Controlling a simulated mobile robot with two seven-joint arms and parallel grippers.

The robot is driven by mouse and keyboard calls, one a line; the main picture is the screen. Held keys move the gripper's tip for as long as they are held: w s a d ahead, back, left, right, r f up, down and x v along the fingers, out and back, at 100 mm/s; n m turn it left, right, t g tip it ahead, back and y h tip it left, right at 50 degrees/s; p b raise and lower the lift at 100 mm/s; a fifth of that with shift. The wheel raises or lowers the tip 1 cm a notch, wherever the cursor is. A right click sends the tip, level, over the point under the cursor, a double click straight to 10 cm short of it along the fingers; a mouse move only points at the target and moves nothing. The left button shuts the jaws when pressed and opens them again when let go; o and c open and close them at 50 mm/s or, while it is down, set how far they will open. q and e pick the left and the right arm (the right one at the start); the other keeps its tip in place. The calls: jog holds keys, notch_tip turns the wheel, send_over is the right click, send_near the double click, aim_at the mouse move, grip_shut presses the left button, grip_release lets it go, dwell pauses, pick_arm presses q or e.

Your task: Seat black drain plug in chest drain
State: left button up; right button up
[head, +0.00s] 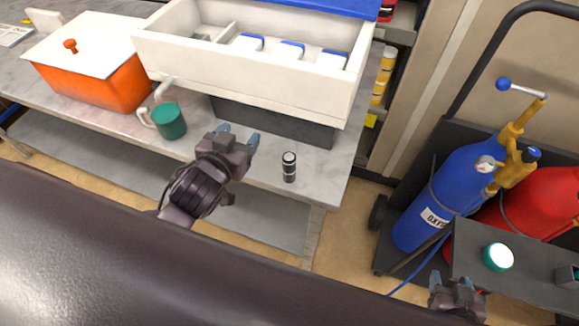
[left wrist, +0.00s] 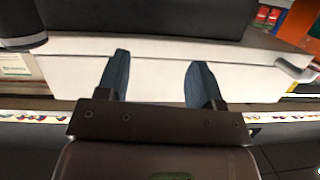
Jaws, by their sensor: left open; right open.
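A small black cylinder with pale bands and a pale top (head: 289,168) stands upright near the bench's front edge; it may be the drain plug, but I cannot be sure. The white chest (head: 245,82) sits behind it on a dark base, lid raised; I cannot make out a drain hole. My left gripper (head: 238,136) is open and empty, left of the cylinder and in front of the chest. In the left wrist view, my spread fingers (left wrist: 158,80) face a white wall (left wrist: 150,75), apparently the chest's. My right gripper (head: 458,284) is open at the lower right, far from both.
A green mug (head: 170,121) and an orange cooler (head: 95,82) stand on the grey bench (head: 262,172) to the left. A blue oxygen cylinder (head: 428,205) and a red cylinder (head: 525,215) stand at right. A dark tray (head: 470,240) carries a green-rimmed round item (head: 497,257).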

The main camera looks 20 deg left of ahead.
pick_arm(q)
jog(key=w+d+r+m+t+h, duration=0.1)
jog(key=w+d+r+m+h, duration=0.2)
jog(key=d+r+m+h, duration=1)
jog(key=s+d+r+m+g+h, duration=0.2)
jog(key=s+d+m+g+h, duration=0.1)
jog(key=d+m+g+h, duration=0.35)
jog(key=m+g+y, duration=0.4)
jog(key=g+y, duration=0.8)
jog(key=y, duration=0.4)
send_over(289, 156)
jog(key=shift+h, duration=0.25)
jog(key=f, duration=1.2)
jog(key=shift+a+f, duration=0.25)
jog(key=shift+f, duration=0.25)
jog(key=shift+s+d+f, duration=0.15)
jog(key=shift+f, duration=0.55)
jog(key=shift+w+a+f+x, duration=0.1)
jog(key=shift+w+a+x, duration=0.05)
jog(key=shift+x, duration=0.8)
jog(key=shift+w+a+f+x, duration=0.1)
jog(key=shift+a+x, duration=0.05)
jog(key=shift+x, duration=0.75)
jog(key=shift+w+a+f+x, duration=0.1)
jog(key=shift+w+a+x, duration=0.05)
jog(key=shift+x, duration=0.8)
jog(key=shift+r, duration=0.15)
jog(key=c, duration=1)
